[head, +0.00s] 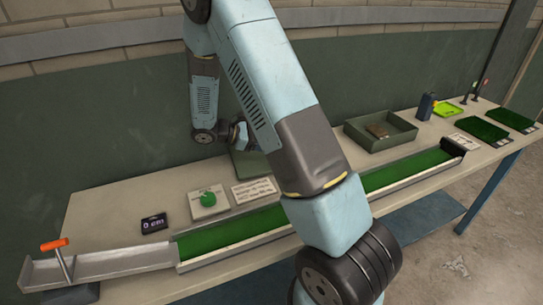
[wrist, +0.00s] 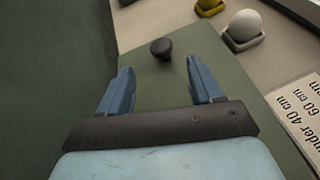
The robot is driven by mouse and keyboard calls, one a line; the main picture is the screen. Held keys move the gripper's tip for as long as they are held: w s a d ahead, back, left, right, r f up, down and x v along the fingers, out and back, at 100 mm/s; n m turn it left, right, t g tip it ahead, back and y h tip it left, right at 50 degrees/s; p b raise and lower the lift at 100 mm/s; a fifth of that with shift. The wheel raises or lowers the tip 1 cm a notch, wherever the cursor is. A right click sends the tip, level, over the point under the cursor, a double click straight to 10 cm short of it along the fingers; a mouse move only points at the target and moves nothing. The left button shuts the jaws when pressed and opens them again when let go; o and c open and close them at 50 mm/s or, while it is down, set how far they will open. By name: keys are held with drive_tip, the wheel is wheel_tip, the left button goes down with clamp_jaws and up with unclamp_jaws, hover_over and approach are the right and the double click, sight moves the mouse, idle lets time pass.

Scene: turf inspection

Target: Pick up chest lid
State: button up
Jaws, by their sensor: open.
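The chest lid (wrist: 150,85) is a flat dark green panel with a dark round knob (wrist: 161,49) in the wrist view. My gripper (wrist: 159,66) is open, with its two blue fingers apart over the lid. The knob appears just beyond the fingertips, between their lines, and nothing is held. In the head view a green chest (head: 249,166) stands against the wall, largely hidden behind my arm. The gap between fingers and knob is hard to judge.
A white ball (wrist: 245,24) on a small stand and a printed card (wrist: 299,108) lie right of the lid. A long turf trough (head: 235,231) crosses the table front. A green open box (head: 365,137) stands right. A dark wall rises close behind the chest.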

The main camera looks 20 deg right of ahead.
drive_tip(key=shift+x, duration=2.85)
drive_tip(key=shift+s+r, duration=0.1)
drive_tip(key=shift+s, duration=0.05)
clamp_jaws()
